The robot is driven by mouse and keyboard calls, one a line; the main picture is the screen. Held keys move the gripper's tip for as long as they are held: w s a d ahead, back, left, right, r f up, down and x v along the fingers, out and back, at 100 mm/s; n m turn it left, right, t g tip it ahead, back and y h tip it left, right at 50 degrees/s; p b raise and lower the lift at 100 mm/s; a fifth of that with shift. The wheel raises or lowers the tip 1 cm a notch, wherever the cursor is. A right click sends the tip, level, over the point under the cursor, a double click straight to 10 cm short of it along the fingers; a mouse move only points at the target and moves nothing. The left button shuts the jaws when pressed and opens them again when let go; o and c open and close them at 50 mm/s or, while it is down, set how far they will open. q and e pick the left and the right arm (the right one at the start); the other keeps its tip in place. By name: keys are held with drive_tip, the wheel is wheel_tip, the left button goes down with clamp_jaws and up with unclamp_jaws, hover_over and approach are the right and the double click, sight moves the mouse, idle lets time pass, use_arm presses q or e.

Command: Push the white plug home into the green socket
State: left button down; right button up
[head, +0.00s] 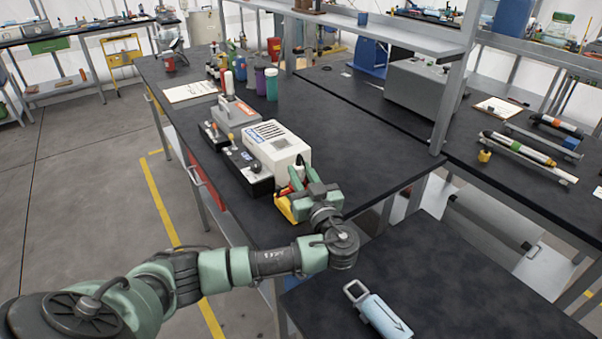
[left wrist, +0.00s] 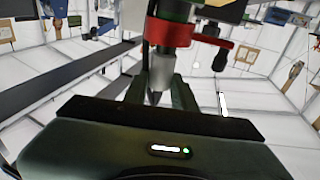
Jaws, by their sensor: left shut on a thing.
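My left gripper (head: 297,176) is at the front right corner of a white vented box (head: 276,146) on the dark bench. In the left wrist view, its fingers (left wrist: 160,88) are shut on a pale grey, tapered piece (left wrist: 157,72), probably the plug. A red collar with a side lever (left wrist: 185,34) is close against the far end of that piece. A dark green part (left wrist: 176,11) shows just beyond the collar; I cannot tell whether it is the socket. How deep the plug sits is hidden. In the head view, the gripper covers both plug and socket. My right gripper is out of view.
A yellow object (head: 284,209) is right beside my left gripper. Black control boxes (head: 246,171) stand left of the white box. A shelf post (head: 449,95) rises to the right. A pale blue cylinder with a handle (head: 379,313) lies on the near bench, otherwise clear.

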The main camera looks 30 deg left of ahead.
use_arm(q)
drive_tip(key=shift+f+b, duration=0.4)
drive_tip(key=c, duration=1.1)
unclamp_jaws()
drive_tip(key=shift+o, duration=0.2)
drive_tip(key=shift+s+d+f, duration=0.2)
drive_tip(key=shift+s+d, duration=0.1)
drive_tip(key=shift+d, duration=0.1)
drive_tip(key=b+v, duration=0.2)
drive_tip(key=v, duration=0.4)
drive_tip(key=shift+s+d, duration=0.3)
